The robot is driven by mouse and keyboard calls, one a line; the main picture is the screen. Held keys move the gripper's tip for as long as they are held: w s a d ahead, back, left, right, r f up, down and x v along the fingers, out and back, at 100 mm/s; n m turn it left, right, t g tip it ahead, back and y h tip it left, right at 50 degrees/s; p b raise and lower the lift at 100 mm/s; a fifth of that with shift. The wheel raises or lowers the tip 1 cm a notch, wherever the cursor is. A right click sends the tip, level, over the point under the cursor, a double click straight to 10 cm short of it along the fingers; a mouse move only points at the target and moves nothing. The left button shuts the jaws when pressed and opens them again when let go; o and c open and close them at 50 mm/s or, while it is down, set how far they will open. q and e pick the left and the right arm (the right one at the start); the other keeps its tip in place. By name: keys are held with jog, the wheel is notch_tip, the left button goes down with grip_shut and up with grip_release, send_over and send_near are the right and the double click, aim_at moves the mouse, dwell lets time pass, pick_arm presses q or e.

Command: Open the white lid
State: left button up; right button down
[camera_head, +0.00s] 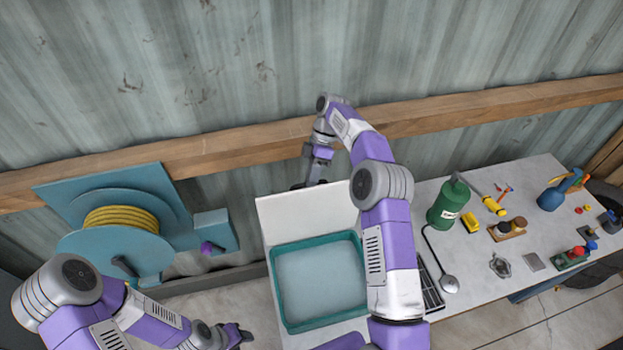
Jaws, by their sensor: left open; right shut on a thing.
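The white lid (290,218) stands raised along the back edge of a white box with a teal inner rim (276,290). The box's opening is uncovered, and a pale, flat interior shows inside. My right arm reaches over the box from the right. My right gripper (308,185) is at the lid's upper edge and shut on it; its fingertips are small and partly hidden there. My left gripper (240,336) is open and empty, low in the picture, left of the box and apart from it.
A teal hose reel with yellow hose (122,217) stands at the left. On the grey worktop (480,275) to the right are a green bottle (449,202), a yellow block (471,222), a blue can (552,198) and several small items. A wooden beam (240,149) crosses the metal wall behind.

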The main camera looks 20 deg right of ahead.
jog(key=shift+s+f, duration=0.1)
jog(key=shift+f, duration=0.25)
jog(key=c, duration=1.3)
grip_release()
jog(key=shift+d, duration=0.1)
jog(key=shift+o, duration=0.8)
jog(key=shift+w, duration=0.2)
jog(key=shift+r, duration=0.1)
jog(key=shift+s+r, duration=0.1)
jog(key=shift+s, duration=0.2)
